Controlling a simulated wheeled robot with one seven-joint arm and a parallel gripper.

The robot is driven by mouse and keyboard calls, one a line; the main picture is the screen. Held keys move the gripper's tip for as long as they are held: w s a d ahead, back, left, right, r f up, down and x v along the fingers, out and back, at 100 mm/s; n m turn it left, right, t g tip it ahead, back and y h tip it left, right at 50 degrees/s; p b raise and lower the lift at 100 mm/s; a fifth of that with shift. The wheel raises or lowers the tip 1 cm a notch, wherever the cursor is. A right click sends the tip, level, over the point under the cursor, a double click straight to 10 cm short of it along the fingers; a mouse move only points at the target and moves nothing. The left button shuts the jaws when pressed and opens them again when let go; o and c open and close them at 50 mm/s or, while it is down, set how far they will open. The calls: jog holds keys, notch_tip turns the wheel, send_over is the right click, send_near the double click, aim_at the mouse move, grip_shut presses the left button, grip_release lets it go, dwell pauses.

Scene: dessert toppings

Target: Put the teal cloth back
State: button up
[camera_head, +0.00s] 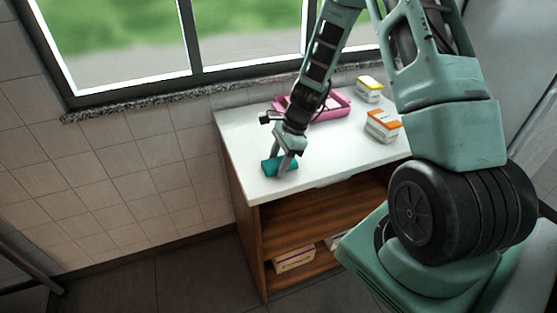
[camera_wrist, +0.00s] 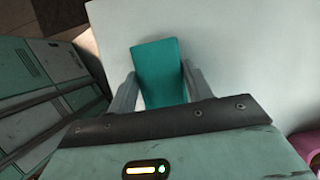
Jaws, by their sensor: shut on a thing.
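The teal cloth (camera_head: 271,167) is a small folded block at the left front part of the white counter top. In the wrist view the teal cloth (camera_wrist: 160,72) sits between the two fingers. My gripper (camera_head: 283,165) points down and is shut on the cloth, with one finger on each side of it; it also shows in the wrist view (camera_wrist: 161,85). I cannot tell whether the cloth touches the counter or is held just above it.
The white counter (camera_head: 240,135) has a pink tray (camera_head: 338,107) at the back, partly behind my arm. An orange-and-white box (camera_head: 382,126) and a yellow-topped box (camera_head: 369,89) stand to the right. A box (camera_head: 294,260) is on the lower shelf. The counter's left front is mostly clear.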

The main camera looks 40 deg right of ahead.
jog(key=shift+f, duration=0.15)
jog(key=o, duration=0.9)
jog(key=shift+o, duration=0.2)
